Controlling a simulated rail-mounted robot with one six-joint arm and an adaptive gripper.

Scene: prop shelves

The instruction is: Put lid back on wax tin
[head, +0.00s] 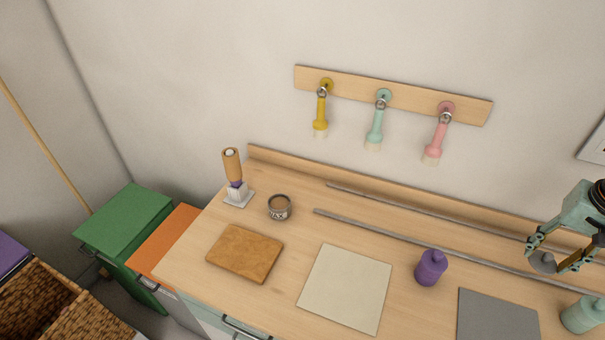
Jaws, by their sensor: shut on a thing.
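The wax tin (279,208) is a small round metal tin with brown contents. It stands open on the wooden worktop, right of the white-bristled brush and behind the brown board. My gripper (546,261) is at the far right of the head view, well away from the tin. It is shut on a round grey lid (542,262), which is tilted between the fingers. The lid shows in front of the metal rails; its height above the worktop is hard to tell. The right finger partly covers the lid's edge.
A brown board (245,253), a cream sheet (345,288), a purple bottle (431,267) and a grey sheet (497,316) lie or stand along the front. A teal bottle (583,315) stands below my gripper. Metal rails (440,249) run behind. A brush (235,178) stands left of the tin.

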